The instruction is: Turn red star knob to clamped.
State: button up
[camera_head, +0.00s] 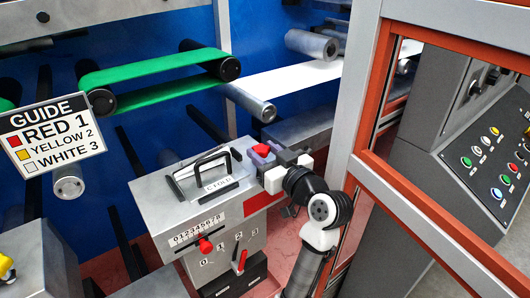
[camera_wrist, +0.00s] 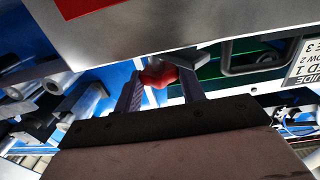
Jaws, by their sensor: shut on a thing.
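The red star knob (camera_head: 262,150) sits at the far right side of the grey machine box (camera_head: 160,205). My gripper (camera_head: 264,157) is at the knob, with its fingers on either side of it. In the wrist view the red knob (camera_wrist: 160,73) shows between the two fingers of my gripper (camera_wrist: 161,80), close to the grey box wall. The gripper is shut on the knob. Part of the knob is hidden by the fingers, and no clamped mark can be read beside it.
On the box are a black handle (camera_head: 205,164), a red slider knob (camera_head: 205,245) under a number scale, and a red-tipped lever (camera_head: 240,262). A guide sign (camera_head: 52,138) hangs at left. An orange-framed post (camera_head: 365,120) and a button panel (camera_head: 480,160) stand at right.

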jog(key=shift+c, duration=0.3)
jog(key=m+t+h, duration=0.1)
jog(key=h, duration=0.1)
jog(key=m+h, duration=0.2)
jog(key=m+t+h, duration=0.1)
jog(key=h, duration=0.1)
jog(key=shift+s+a+t, duration=0.15)
jog(key=shift+a+t, duration=0.15)
jog(key=shift+a, duration=0.1)
jog(key=shift+a+m+h+p, duration=0.2)
jog(key=shift+m+h, duration=0.95)
jog(key=shift+h, duration=0.55)
jog(key=shift+a+m+h+p, duration=0.1)
jog(key=shift+m+h+p, duration=0.1)
jog(key=shift+m+h, duration=1.25)
jog(key=shift+h, duration=0.55)
jog(key=o, duration=1)
jog(key=shift+s, duration=0.1)
